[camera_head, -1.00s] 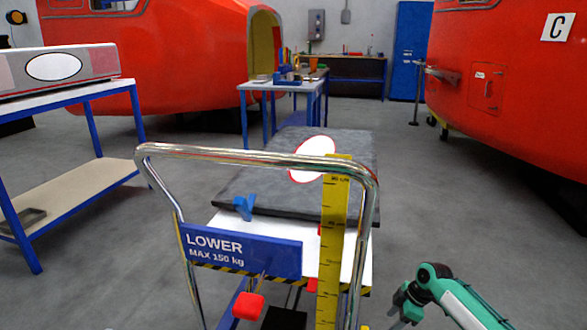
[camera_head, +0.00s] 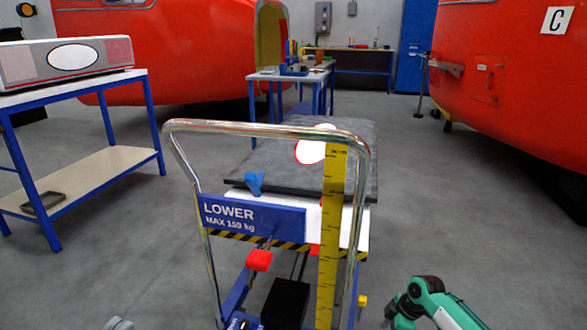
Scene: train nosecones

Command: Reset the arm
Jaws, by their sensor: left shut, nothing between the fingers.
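My left gripper (camera_head: 118,323) shows only as a small grey tip at the bottom edge, left of the lift trolley (camera_head: 255,226). It is shut and touches nothing visible; most of it is cut off. My right arm's green links show at the bottom right, beside the trolley. Its gripper is below the frame and out of sight.
A dark slab (camera_head: 240,163) with a white oval lies on the trolley. A blue-framed table (camera_head: 140,77) with a grey nosecone (camera_head: 40,62) stands left. Red train bodies stand back left and right (camera_head: 520,90). Grey floor is open on both sides of the trolley.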

